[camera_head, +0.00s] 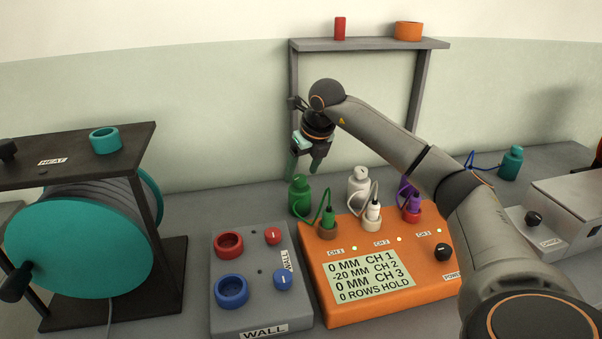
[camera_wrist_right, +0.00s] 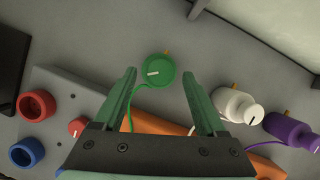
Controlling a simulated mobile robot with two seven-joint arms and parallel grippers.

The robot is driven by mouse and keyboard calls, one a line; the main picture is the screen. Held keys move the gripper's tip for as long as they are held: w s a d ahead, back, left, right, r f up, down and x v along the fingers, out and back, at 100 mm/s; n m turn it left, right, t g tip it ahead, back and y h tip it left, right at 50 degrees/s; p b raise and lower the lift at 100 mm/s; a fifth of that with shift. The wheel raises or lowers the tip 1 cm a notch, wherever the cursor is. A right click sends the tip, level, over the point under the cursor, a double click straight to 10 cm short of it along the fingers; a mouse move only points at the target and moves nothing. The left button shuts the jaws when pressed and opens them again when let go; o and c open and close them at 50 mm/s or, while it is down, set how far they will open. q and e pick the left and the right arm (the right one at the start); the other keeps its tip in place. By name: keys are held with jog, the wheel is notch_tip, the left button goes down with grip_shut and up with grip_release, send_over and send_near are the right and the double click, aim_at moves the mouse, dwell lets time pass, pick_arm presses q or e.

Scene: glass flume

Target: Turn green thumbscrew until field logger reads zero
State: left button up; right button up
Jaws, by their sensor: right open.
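The green thumbscrew (camera_wrist_right: 158,71) is a round cap with a white line, on top of the green bottle-shaped unit (camera_head: 299,197) behind the logger. My right gripper (camera_head: 303,168) hangs above it, pointing down, open and empty. In the wrist view the cap shows between the two spread fingers, touching neither. The field logger is the orange box (camera_head: 445,286). Its display (camera_head: 368,282) reads 0 MM CH 1, -20 MM CH 2, 0 MM CH 3 and 0 ROWS HOLD. A green cable joins the green unit to the CH 1 plug (camera_head: 328,216). My left gripper is not in view.
White (camera_head: 358,183) and purple (camera_head: 407,192) units stand to the right of the green one. A grey WALL box (camera_head: 258,300) with red and blue knobs stands left of the logger. A teal reel (camera_head: 80,250) is farther left. A grey shelf frame (camera_head: 370,44) rises behind.

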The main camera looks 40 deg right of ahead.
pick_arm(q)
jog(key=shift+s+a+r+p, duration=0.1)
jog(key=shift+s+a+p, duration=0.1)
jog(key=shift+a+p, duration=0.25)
pick_arm(e)
jog(key=v, duration=1)
jog(key=shift+r, duration=0.3)
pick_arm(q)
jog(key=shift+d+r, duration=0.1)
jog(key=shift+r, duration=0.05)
pick_arm(e)
jog(key=shift+s, duration=0.1)
